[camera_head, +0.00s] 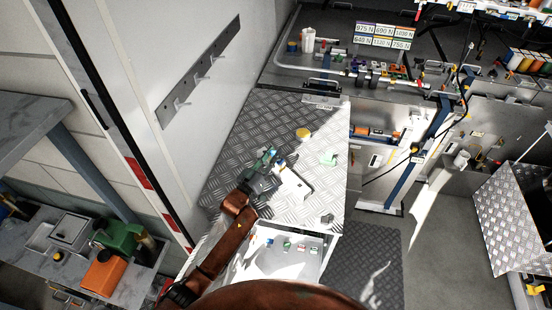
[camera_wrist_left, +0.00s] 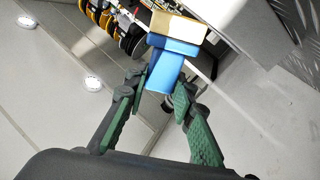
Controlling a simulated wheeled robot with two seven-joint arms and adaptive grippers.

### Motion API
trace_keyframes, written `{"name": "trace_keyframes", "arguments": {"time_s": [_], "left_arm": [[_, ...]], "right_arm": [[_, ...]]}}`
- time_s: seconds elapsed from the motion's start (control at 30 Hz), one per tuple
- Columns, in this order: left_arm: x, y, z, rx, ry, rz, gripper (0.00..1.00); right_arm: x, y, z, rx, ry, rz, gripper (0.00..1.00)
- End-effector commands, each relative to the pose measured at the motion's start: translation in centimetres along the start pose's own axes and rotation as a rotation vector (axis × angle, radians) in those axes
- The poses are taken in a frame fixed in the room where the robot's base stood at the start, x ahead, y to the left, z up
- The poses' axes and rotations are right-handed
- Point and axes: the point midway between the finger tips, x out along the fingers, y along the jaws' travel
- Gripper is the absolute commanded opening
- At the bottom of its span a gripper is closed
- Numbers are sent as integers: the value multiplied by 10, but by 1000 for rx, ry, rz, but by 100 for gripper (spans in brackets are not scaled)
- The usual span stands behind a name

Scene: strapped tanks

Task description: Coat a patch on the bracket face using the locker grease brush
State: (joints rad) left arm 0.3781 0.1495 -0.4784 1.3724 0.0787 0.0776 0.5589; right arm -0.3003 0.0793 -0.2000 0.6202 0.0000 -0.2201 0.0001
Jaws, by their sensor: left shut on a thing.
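My left gripper (camera_head: 270,160) is above the tread-plate top (camera_head: 240,130) of a cabinet. In the left wrist view its green-padded fingers (camera_wrist_left: 163,88) are shut on a blue-handled brush (camera_wrist_left: 168,62). The brush's tan end (camera_wrist_left: 178,27) points away from the gripper. In the head view the brush is too small to make out clearly. A white angular piece (camera_head: 293,185) is just beside the gripper on the cabinet top. I cannot tell whether it is the bracket. My right gripper is not in view.
A yellow round item (camera_head: 303,133) and a pale green item (camera_head: 328,159) are on the tread plate. A hook rail (camera_head: 200,72) is on the left wall. A workbench (camera_head: 340,88) with bins stands behind. An open white compartment (camera_head: 288,245) is at the front.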

Motion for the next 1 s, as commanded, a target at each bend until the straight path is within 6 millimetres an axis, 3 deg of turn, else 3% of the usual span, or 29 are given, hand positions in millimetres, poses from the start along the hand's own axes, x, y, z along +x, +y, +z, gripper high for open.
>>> {"name": "trace_keyframes", "arguments": {"time_s": [1.0], "left_arm": [[17, -53, -16, 2, -2, -2, 0]], "right_arm": [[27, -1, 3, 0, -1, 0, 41]]}}
